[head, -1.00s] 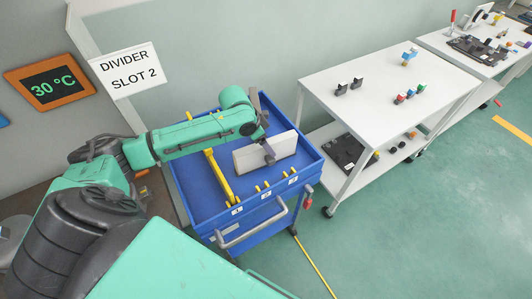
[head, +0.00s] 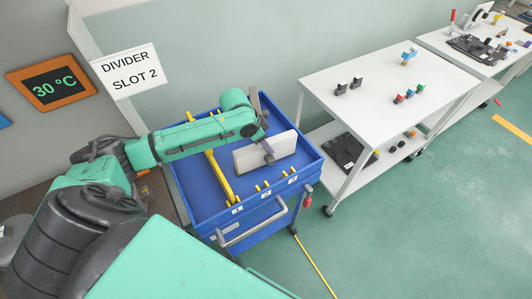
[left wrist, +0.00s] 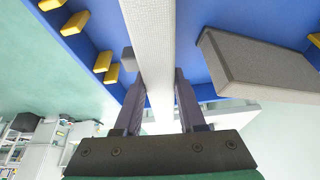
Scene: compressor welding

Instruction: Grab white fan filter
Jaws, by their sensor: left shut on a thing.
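The white fan filter (head: 280,148) is a flat pale panel standing on edge in the blue cart. My left gripper (head: 268,152) reaches over it from behind and is shut on its upper edge. In the left wrist view the filter (left wrist: 150,45) runs as a pale strip between the two dark fingers of the gripper (left wrist: 157,100), one on each side. The filter's lower edge is hidden or hard to make out. My right gripper is not in view.
The blue cart (head: 195,190) has yellow dividers (head: 220,175) and short yellow pegs along its front. A grey block (left wrist: 265,65) lies beside the filter. A sign (head: 127,72) reads "DIVIDER SLOT 2". A white table (head: 375,95) stands to the right, with open floor in front.

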